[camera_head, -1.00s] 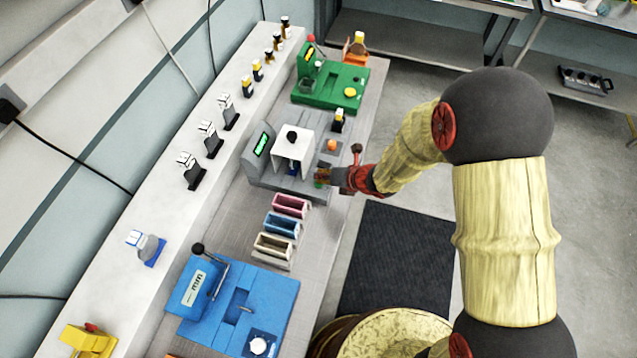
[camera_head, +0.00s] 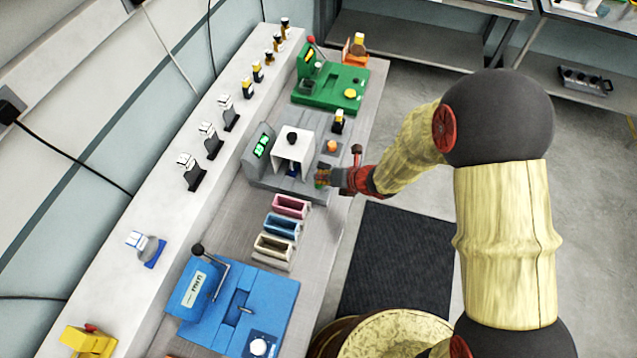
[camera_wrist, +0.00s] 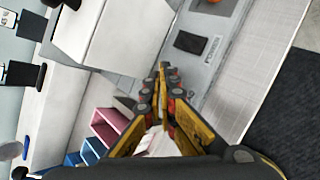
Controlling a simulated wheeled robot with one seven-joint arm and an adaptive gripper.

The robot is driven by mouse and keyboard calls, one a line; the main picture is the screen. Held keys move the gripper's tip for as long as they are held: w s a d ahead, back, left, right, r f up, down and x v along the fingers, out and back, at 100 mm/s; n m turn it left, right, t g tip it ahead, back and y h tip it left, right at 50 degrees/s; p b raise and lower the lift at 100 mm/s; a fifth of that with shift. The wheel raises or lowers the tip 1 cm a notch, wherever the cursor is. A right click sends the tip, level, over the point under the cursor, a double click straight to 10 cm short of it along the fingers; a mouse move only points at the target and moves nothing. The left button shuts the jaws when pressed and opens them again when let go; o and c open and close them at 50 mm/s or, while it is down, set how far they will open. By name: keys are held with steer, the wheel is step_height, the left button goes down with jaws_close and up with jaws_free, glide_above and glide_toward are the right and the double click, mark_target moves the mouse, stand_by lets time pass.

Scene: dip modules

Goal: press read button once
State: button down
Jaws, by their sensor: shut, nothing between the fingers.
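The grey module (camera_head: 258,171) stands on the bench, with a lit green display (camera_head: 262,146) and a white hood (camera_head: 291,148). My gripper (camera_head: 322,178) is shut and empty, its tips at the module's front right part. In the wrist view, the closed fingertips (camera_wrist: 162,68) are over or against the grey panel; contact cannot be told. An orange round part (camera_head: 331,146) sits on the panel behind my gripper. A dark rectangle (camera_wrist: 190,42) with small lettering beside it shows in the wrist view. I cannot make out the read button; my fingers may hide it.
A green module (camera_head: 325,92) stands behind on the bench, and a blue module (camera_head: 240,300) in front. Pink, blue and tan bins (camera_head: 274,246) sit between the grey and blue modules. Several small devices line the white ledge (camera_head: 170,215) on the left.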

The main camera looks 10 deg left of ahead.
steer(key=shift+r, duration=0.45)
step_height(320, 180, up, 5)
steer(key=p, duration=0.4)
stand_by(1.0)
